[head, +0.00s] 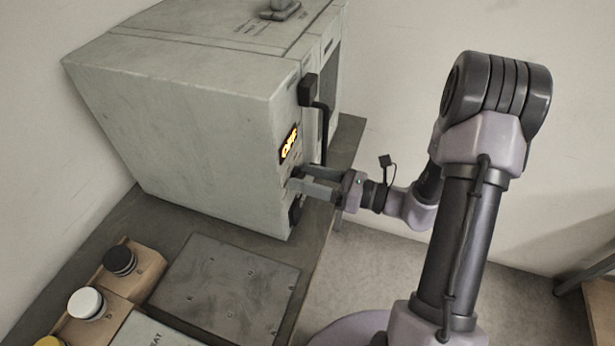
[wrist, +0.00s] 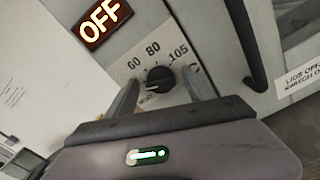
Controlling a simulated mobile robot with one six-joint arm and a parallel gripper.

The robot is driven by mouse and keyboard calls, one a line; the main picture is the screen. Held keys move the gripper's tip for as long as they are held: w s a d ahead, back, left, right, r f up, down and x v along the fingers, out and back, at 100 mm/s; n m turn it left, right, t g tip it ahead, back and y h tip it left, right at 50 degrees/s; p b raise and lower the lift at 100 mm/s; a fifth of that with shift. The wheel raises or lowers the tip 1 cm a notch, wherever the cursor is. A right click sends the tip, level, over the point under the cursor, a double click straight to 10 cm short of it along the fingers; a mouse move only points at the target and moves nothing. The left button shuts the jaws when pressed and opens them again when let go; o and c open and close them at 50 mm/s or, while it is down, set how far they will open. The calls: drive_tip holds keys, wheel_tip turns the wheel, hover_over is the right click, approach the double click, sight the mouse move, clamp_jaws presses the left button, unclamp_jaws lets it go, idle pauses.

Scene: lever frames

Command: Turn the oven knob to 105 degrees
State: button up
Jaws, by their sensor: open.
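The oven (head: 190,110) is a pale grey box on the bench. Its front has a lit display (head: 289,146) reading OFF, which also shows in the wrist view (wrist: 102,20). The black knob (wrist: 159,79) sits below the display in the wrist view, with the marks 60, 80 and 105 (wrist: 179,53) around its upper side. A light pointer line on the knob faces lower left, away from those numbers. My gripper (head: 292,177) is open at the oven front. In the wrist view its fingers (wrist: 163,88) stand on either side of the knob; contact is not clear. The knob is hidden in the head view.
A black door handle (head: 322,125) stands out on the oven front, close to my gripper. A flat grey plate (head: 228,290) and a wooden block with a black cap (head: 119,261) and a white cap (head: 86,302) lie on the bench.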

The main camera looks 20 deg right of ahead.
clamp_jaws()
